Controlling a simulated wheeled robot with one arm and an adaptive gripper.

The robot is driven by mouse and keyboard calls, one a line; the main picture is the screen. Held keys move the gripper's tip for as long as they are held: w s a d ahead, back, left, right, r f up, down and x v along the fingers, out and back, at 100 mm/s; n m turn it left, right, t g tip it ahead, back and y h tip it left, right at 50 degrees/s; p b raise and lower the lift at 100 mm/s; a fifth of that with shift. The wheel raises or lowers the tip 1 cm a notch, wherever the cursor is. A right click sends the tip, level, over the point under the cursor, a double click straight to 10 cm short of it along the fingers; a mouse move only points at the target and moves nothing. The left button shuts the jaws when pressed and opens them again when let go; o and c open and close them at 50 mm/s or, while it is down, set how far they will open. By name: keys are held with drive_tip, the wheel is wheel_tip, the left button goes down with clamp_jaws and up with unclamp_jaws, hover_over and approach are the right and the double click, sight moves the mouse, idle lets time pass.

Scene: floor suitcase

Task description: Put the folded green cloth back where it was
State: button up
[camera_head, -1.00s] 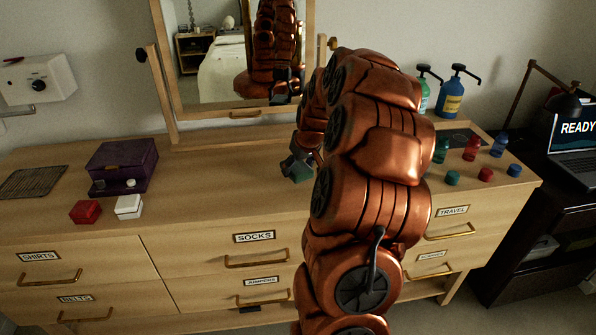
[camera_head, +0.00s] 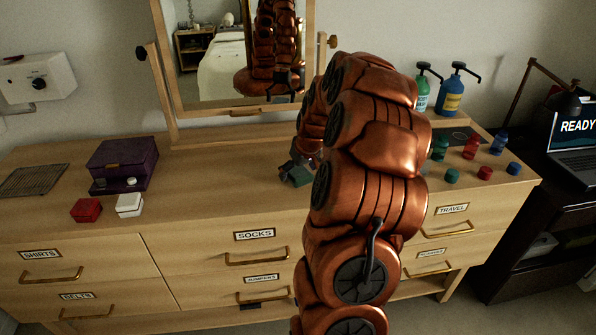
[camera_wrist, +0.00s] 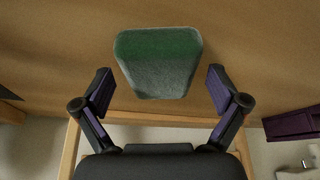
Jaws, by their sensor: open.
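The folded green cloth (camera_wrist: 158,62) lies on the wooden dresser top, just beyond my fingertips in the wrist view. In the head view a small part of the cloth (camera_head: 300,176) shows beside my arm, on the dresser top below the mirror. My gripper (camera_wrist: 159,90) is open, with one finger to each side of the cloth's near end and visible gaps between. In the head view my gripper (camera_head: 291,167) is small and partly hidden by my arm.
A purple box (camera_head: 122,163), red box (camera_head: 86,210) and white box (camera_head: 129,205) stand left. A framed mirror (camera_head: 235,108) stands behind. Pump bottles (camera_head: 452,94) and several small coloured containers (camera_head: 471,147) are right. The dresser top between the white box and my gripper is clear.

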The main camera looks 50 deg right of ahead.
drive_tip(key=shift+r, duration=0.1)
drive_tip(key=b+v, duration=0.2)
drive_tip(key=v, duration=1)
drive_tip(key=s+a+f+n+g+y, duration=0.1)
drive_tip(key=s+a, duration=0.2)
drive_tip(key=a, duration=1)
drive_tip(key=s+a+f+n+g+y, duration=0.1)
drive_tip(key=s+a+n+g, duration=0.15)
drive_tip(key=a, duration=0.95)
drive_tip(key=s+a+f+g, duration=0.1)
drive_tip(key=s+a+f, duration=0.1)
drive_tip(key=s+a, duration=0.3)
drive_tip(key=s+a+f+g, duration=0.1)
drive_tip(key=s+a, duration=0.5)
drive_tip(key=s, duration=0.8)
drive_tip(key=shift+s+f+g+h, duration=0.25)
drive_tip(key=shift+f+g+h, duration=0.15)
drive_tip(key=shift+f, duration=0.35)
drive_tip(key=shift+r+m, duration=0.15)
drive_tip(key=shift+m, duration=0.1)
